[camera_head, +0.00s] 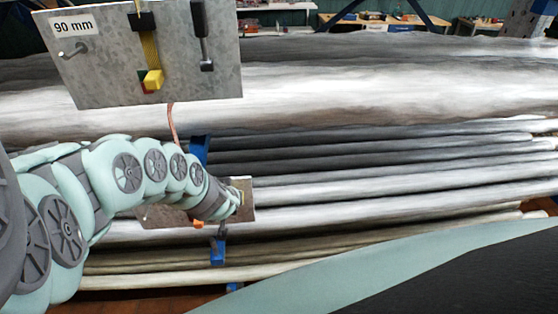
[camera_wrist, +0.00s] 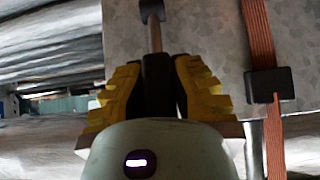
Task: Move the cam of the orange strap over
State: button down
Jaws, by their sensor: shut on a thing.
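The orange strap (camera_wrist: 258,38) runs down a grey metal plate (camera_wrist: 205,32) at the right of the wrist view. It passes a black block (camera_wrist: 268,84). Left of the strap, a metal rod (camera_wrist: 155,38) runs down from a small black block (camera_wrist: 151,11) to a dark handle. My gripper (camera_wrist: 153,75) has its yellow fingers shut around this handle. The fingers and wrist hide its lower part. I cannot tell which part is the strap's cam. In the head view my gripper is at the lower plate (camera_head: 158,216), and my arm hides most of that plate. An orange end (camera_head: 198,224) shows below the arm.
Long pale pipes (camera_head: 400,95) fill the background. Blue clamps (camera_head: 219,250) show near my arm.

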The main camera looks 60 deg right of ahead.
jog(key=shift+s+d, duration=0.1)
jog(key=shift+s, duration=0.15)
jog(key=c, duration=0.8)
grip_release()
jog(key=shift+w, duration=0.1)
jog(key=shift+c, duration=0.2)
jog(key=shift+o, duration=0.3)
jog(key=shift+w, duration=0.1)
jog(key=shift+s+a+f+h, duration=0.2)
jog(key=shift+s+h, duration=0.1)
jog(key=shift+h, duration=0.1)
jog(key=shift+s+d+t+h+p, duration=0.2)
jog(key=shift+s+t+h+p, duration=0.1)
jog(key=shift+t+h, duration=0.25)
jog(key=shift+f, duration=0.1)
